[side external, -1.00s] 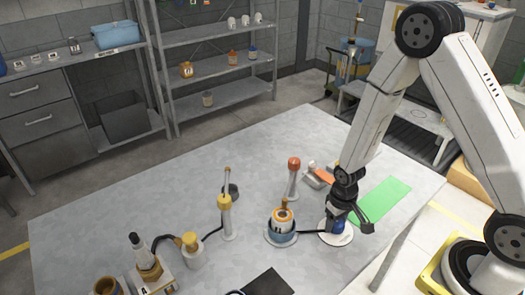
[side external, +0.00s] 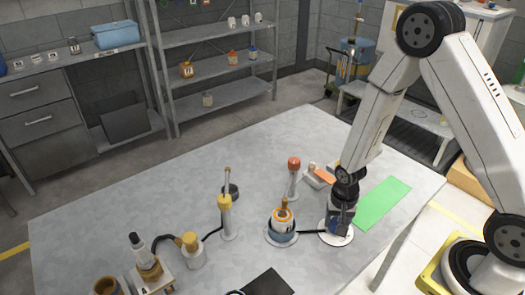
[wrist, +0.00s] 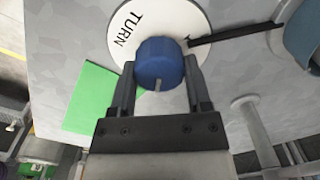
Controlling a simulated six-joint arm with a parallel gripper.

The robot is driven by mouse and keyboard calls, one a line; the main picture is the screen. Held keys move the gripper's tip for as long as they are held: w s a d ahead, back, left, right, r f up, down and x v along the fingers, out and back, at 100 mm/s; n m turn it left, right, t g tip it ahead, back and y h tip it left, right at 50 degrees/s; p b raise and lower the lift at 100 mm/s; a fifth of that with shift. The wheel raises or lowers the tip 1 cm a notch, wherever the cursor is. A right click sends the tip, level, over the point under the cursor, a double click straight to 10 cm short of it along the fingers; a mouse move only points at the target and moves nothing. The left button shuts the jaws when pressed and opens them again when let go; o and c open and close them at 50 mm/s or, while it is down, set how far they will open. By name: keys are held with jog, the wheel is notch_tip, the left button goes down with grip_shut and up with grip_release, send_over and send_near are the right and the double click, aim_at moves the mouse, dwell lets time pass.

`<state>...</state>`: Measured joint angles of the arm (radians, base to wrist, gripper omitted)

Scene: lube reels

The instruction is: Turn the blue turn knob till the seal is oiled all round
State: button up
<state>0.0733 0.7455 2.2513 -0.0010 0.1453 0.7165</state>
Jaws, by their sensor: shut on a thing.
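The blue turn knob (wrist: 160,63) sits on a round white plate (wrist: 128,30) marked TURN. A pale line marks the knob's side. My gripper (wrist: 161,72) has one finger on each side of the knob and is shut on it. In the side view my gripper (side external: 340,218) points down over the white plate (side external: 337,238) and mostly hides the knob. A dark cable joins the plate to a blue round base (side external: 281,234) with an orange and white ring (side external: 283,216) on top. I cannot tell how far oil goes round the seal.
A green mat (side external: 382,203) lies right of the plate. An orange-topped post (side external: 293,178) and a yellow-topped post (side external: 225,215) stand to the left. A black flat pad (side external: 268,284) lies at the front. The table's back left is clear.

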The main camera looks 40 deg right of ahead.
aim_at(337, 221)
dwell(0.3)
jog(key=o, duration=1.3)
jog(key=shift+r, duration=0.15)
jog(key=shift+r, duration=3.75)
jog(key=shift+r, duration=0.1)
jog(key=shift+a+r+n, duration=0.1)
jog(key=shift+r+n, duration=0.3)
jog(key=shift+r, duration=0.1)
jog(key=shift+s+a+r+n+t, duration=0.35)
jog(key=shift+s+r+n+t, duration=0.15)
jog(key=shift+r+n, duration=0.9)
jog(key=shift+s+a+r+n+t, duration=0.35)
jog(key=shift+s+r+n, duration=0.2)
jog(key=shift+r+n, duration=0.8)
jog(key=shift+s+a+r+n+t, duration=0.35)
jog(key=shift+s+r+n+t, duration=0.15)
jog(key=shift+r+n, duration=0.9)
